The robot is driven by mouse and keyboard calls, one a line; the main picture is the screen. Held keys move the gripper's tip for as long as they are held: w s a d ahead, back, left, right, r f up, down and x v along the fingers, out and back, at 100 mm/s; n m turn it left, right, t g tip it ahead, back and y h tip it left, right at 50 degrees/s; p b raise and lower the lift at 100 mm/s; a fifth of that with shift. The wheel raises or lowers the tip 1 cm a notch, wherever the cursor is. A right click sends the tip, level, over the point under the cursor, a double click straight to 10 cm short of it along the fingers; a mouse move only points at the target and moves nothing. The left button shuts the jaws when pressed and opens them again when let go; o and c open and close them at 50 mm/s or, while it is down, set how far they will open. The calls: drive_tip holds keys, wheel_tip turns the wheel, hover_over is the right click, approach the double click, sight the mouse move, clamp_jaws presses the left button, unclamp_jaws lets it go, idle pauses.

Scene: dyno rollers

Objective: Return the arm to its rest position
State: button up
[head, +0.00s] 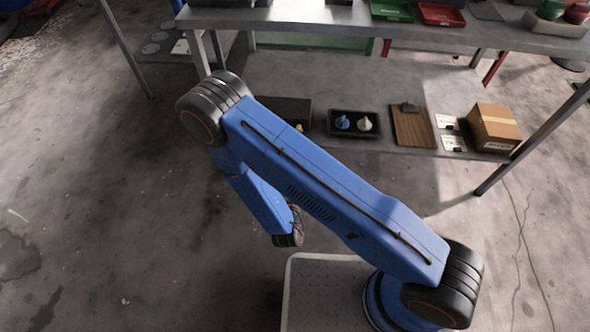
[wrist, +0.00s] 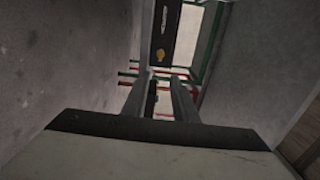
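My blue arm (head: 330,180) is folded over my base, with its elbow raised at the upper left and its forearm pointing down. The wrist end (head: 289,236) hangs in the air left of the base's light platform. My gripper's fingers are hidden in the head view. In the wrist view my gripper (wrist: 164,88) shows two dark fingers apart, with background visible between them. Nothing is seen held.
A table (head: 290,14) holds green and red trays. Its lower shelf (head: 345,85) carries a black tray (head: 354,125) with two small items, a brown board (head: 412,127) and a cardboard box (head: 495,125). Bare floor (head: 110,220) lies left of my arm.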

drive_tip(key=shift+w, duration=0.1)
idle(0.3)
drive_tip(key=w+d+r+n+g, duration=0.1)
drive_tip(key=w+d+r+g, duration=0.1)
drive_tip(key=w+r+g, duration=0.65)
drive_tip(key=d+r+n+y, duration=0.2)
drive_tip(key=d+r+n, duration=0.15)
drive_tip(key=r, duration=0.65)
drive_tip(key=d+r+n+y, duration=0.1)
drive_tip(key=d+r+n, duration=0.25)
drive_tip(key=r, duration=0.65)
drive_tip(key=s+d+r+n+g, duration=0.3)
drive_tip(key=s+d+r+n, duration=0.3)
drive_tip(key=s+d+r, duration=0.5)
drive_tip(key=s+d+r+n+g+h, duration=0.1)
drive_tip(key=s+d+n, duration=0.1)
drive_tip(key=s+d, duration=0.4)
drive_tip(key=s+d+r+n+h, duration=0.1)
drive_tip(key=s+d, duration=0.5)
drive_tip(key=s, duration=0.7)
drive_tip(key=shift+s+d+r+n+g, duration=0.2)
drive_tip(key=shift+d+r+n+g, duration=0.15)
drive_tip(key=shift+r+n, duration=0.45)
drive_tip(key=shift+o, duration=0.3)
